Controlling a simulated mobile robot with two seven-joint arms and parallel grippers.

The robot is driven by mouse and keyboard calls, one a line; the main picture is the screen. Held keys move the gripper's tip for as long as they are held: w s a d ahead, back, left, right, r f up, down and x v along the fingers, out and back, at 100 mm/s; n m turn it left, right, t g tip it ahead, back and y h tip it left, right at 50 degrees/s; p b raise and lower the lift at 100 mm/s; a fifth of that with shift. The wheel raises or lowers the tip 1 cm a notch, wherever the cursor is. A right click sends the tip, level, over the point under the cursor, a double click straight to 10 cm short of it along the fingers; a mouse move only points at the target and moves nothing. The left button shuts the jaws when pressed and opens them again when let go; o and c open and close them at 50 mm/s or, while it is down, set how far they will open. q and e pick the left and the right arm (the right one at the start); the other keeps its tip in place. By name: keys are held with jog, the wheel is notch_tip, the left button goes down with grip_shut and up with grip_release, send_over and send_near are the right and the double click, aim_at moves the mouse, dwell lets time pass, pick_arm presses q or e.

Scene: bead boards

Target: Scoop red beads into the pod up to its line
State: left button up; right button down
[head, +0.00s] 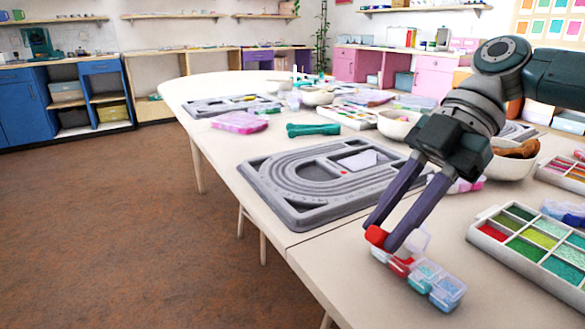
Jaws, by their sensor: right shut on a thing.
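My right gripper (381,238) reaches down from the upper right, its two long fingers at a small red piece (376,236). It is shut on this piece; whether that is a scoop or part of the pods is unclear. Just below and right is a row of small clear pods (447,293), some with teal or blue contents and one red part (400,266). A clear flap stands up behind the fingers. Red beads lie in one compartment of the divided bead tray (480,236) at the right. Any fill line is too small to see. My left gripper is not in view.
A grey bead board (262,200) with curved grooves lies left of the gripper, a small red spot in it. Bowls (398,124), a green dumbbell-shaped thing (313,130) and more trays stand behind. The table's front edge runs close to the pods; bare tabletop lies between board and pods.

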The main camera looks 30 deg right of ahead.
aim_at(372, 240)
jog(key=a+h+p, duration=0.1)
jog(key=a+f+h+p, duration=0.1)
jog(key=h+p, duration=0.1)
jog(key=a+f+h+p, duration=0.1)
jog(key=p, duration=0.1)
jog(key=shift+s+a+h, duration=0.15)
jog(key=shift+s+h, duration=0.05)
jog(key=shift+h, duration=0.2)
jog(key=shift+a+f+h, duration=0.1)
jog(key=shift+a+h, duration=0.25)
jog(key=shift+h, duration=0.15)
jog(key=r+p, duration=0.1)
jog(key=p, duration=0.1)
jog(key=a+r+h+p, duration=0.1)
jog(key=r+p, duration=0.1)
jog(key=p, duration=0.1)
jog(key=shift+t, duration=0.3)
